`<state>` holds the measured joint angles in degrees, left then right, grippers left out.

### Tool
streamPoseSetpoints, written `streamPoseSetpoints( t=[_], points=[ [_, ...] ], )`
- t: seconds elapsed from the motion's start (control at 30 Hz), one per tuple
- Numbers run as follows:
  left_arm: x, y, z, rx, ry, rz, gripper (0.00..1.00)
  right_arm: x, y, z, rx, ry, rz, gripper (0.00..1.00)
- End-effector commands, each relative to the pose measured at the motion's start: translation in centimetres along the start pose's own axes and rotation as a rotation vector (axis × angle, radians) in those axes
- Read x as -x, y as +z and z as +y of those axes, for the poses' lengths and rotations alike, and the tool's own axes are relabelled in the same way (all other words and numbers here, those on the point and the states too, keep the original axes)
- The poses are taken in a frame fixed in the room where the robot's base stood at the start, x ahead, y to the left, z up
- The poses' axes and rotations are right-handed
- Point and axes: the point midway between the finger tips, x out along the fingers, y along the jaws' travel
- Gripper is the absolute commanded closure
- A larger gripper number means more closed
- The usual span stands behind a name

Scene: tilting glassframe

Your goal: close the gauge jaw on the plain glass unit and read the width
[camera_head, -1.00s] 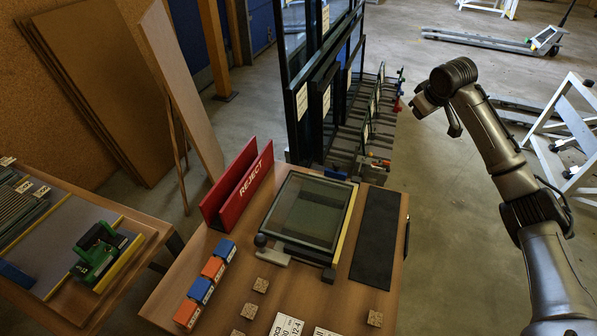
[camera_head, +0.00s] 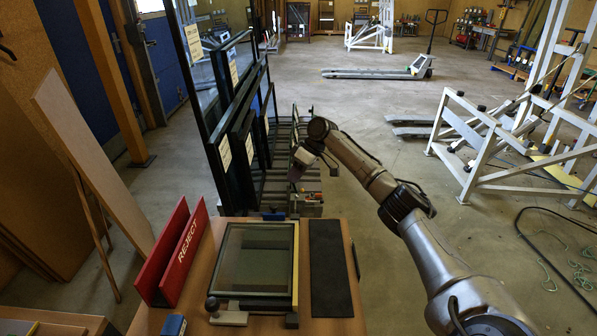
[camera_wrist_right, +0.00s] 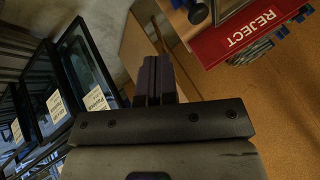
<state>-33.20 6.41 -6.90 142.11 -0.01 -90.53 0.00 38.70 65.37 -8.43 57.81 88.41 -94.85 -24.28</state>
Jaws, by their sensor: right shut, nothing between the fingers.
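The plain glass unit (camera_head: 256,258) is a dark-framed pane lying flat on the wooden table (camera_head: 333,327). A yellow strip runs along its right side. A lever with a black ball knob (camera_head: 212,304) and a pale block, which looks like the gauge jaw, sits at its near left corner; I cannot tell whether it touches the glass. My right gripper (camera_head: 297,172) is beyond the table's far edge, by the rack, away from the glass. In the right wrist view its fingers (camera_wrist_right: 153,80) are together and empty. My left gripper is out of view. No width reading is legible.
A red REJECT holder (camera_head: 183,257) stands left of the glass. A black mat (camera_head: 329,268) lies to its right. Upright framed panes with labels (camera_head: 225,153) stand in a rack behind the table. White trestles (camera_head: 480,145) and a pallet jack (camera_head: 375,73) are on the floor.

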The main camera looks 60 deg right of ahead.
Motion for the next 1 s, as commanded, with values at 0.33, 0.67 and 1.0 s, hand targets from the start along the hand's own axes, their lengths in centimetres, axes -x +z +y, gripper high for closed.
streamPoseSetpoints(
  t=[0.33, 0.67, 1.0],
  points=[
    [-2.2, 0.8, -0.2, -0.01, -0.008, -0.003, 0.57, -5.5, 0.2, -0.9, 0.003, 0.002, -0.001, 1.0],
    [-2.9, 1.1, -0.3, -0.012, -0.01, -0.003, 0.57, -6.7, 0.3, -2.9, 0.0, 0.002, 0.0, 1.0],
    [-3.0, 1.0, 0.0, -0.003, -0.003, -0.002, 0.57, -6.8, 0.2, -3.3, -0.001, 0.001, 0.001, 1.0]
  ],
)
